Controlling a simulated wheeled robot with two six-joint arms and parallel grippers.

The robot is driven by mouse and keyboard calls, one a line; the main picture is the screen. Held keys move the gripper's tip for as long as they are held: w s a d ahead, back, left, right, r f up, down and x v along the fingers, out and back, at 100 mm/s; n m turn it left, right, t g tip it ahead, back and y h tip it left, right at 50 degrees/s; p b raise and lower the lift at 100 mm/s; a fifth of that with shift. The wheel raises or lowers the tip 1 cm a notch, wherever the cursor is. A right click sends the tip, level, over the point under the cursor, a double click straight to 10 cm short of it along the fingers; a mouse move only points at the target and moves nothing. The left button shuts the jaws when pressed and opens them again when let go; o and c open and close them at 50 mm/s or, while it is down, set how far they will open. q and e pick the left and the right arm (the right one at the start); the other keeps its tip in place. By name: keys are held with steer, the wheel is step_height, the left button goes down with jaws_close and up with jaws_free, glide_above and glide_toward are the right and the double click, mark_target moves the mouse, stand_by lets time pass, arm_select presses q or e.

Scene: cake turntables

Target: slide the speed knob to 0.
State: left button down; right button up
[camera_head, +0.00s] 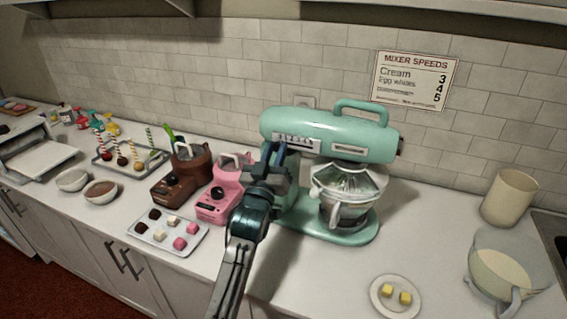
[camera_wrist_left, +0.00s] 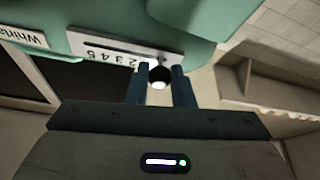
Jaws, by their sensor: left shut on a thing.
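The mint-green stand mixer (camera_head: 350,140) stands on the counter against the tiled wall. Its pale speed scale (camera_head: 297,142) faces me, and in the left wrist view the scale (camera_wrist_left: 108,50) shows numbers from 5 down to 2. My left gripper (camera_head: 275,150) is at the left end of that scale in the head view. Its two fingers are shut on the small dark speed knob (camera_wrist_left: 159,76), which has a bright end. The knob sits past the 2, at the low end; the exact number beside it is hidden. My right gripper is not in view.
A mixing bowl (camera_head: 345,212) sits under the mixer head. A pink melting pot (camera_head: 222,200) and a brown one (camera_head: 180,182) stand to its left. A saucer with butter pieces (camera_head: 379,290) and a glass jug (camera_head: 503,272) are at the right. A wall sign (camera_head: 414,80) lists mixer speeds.

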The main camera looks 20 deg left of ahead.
arm_select(q)
steer(key=shift+a, duration=0.15)
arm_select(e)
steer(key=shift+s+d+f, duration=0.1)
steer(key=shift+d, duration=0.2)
arm_select(q)
steer(key=c, duration=1.6)
jaws_free()
steer(key=o, duration=0.3)
steer(key=shift+w+a, duration=0.1)
steer(key=shift+w, duration=0.05)
steer(key=shift+w+a+f, duration=0.15)
steer(key=shift+f, duration=0.05)
steer(key=b+v, duration=0.3)
steer(key=v, duration=0.7)
steer(key=shift+s+b, duration=0.4)
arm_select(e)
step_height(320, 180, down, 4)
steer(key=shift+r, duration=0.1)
arm_select(q)
steer(key=shift+f, duration=0.15)
